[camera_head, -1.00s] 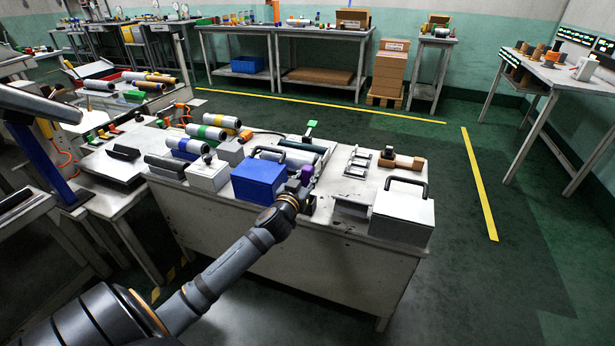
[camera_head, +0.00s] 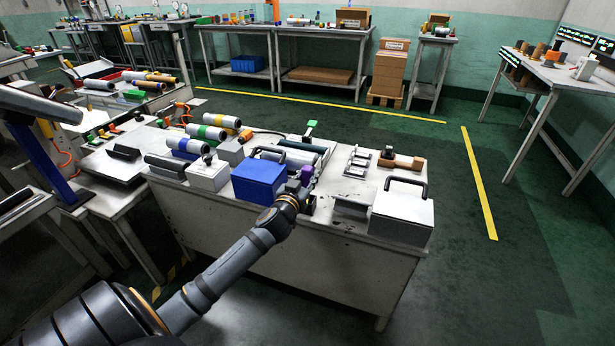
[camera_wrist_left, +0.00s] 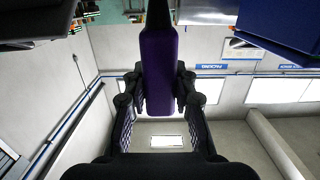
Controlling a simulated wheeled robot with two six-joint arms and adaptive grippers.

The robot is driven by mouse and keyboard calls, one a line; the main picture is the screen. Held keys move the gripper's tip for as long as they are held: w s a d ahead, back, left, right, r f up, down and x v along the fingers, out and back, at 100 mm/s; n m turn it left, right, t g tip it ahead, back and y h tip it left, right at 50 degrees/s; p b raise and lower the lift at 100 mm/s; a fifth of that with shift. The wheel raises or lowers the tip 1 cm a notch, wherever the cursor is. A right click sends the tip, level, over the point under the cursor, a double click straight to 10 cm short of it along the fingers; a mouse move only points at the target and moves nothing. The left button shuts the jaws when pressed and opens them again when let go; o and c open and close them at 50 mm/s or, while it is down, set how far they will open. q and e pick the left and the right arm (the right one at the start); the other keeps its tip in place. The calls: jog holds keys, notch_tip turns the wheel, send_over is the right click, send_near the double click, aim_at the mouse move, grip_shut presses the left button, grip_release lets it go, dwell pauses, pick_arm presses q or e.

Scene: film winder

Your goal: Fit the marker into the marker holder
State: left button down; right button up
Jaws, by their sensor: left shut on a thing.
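A purple marker (camera_wrist_left: 159,70) with a dark tip stands between the fingers of my left gripper (camera_wrist_left: 160,95) in the left wrist view. The fingers are shut on it. In the head view the marker (camera_head: 307,174) shows as a small purple patch at my left gripper (camera_head: 297,187), just right of a blue box (camera_head: 259,180) on the workbench. The gripper hides part of the bench there. I cannot tell for sure which item is the marker holder. My right gripper is not in view.
The workbench (camera_head: 270,236) carries silver rollers (camera_head: 206,132) at its left, a metal slotted rack (camera_head: 357,162) and a white box with a black handle (camera_head: 402,213) at its right. A wooden-handled tool (camera_head: 402,161) lies behind the white box. The floor to the right is clear.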

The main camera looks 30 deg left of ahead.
pick_arm(q)
jog(key=shift+f+b, duration=2.4)
jog(key=shift+f, duration=0.65)
jog(key=c, duration=1)
grip_release()
jog(key=shift+s, duration=0.1)
jog(key=v, duration=1.2)
